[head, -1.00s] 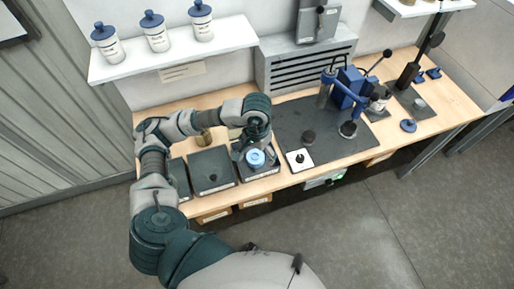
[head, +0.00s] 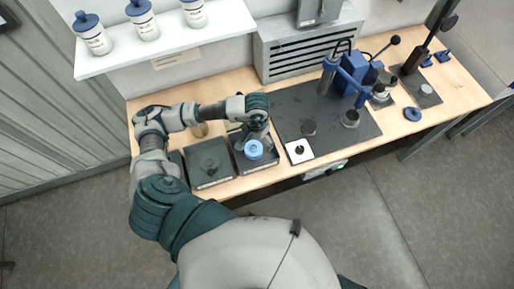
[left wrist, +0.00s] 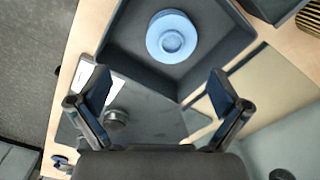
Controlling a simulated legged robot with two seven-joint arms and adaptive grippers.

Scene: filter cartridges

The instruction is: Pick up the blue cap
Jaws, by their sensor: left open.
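The light blue round cap (head: 254,149) sits in a dark square tray (head: 262,169) near the table's front edge. In the left wrist view the cap (left wrist: 172,37) lies flat on the floor of this tray (left wrist: 130,45), with a raised round middle. My left gripper (head: 251,137) is close to the tray, at the cap's far side in the head view. In the left wrist view its two fingers (left wrist: 160,88) are spread wide with nothing between them, and the cap is beyond the fingertips. My right gripper is not in view.
Another dark tray (head: 208,167) stands to the left. A dark mat (head: 325,115) with a white square plate (head: 299,151) and a blue press (head: 349,78) is to the right. A dark blue cap (head: 412,114) lies farther right. White bottles (head: 143,20) stand on a shelf above.

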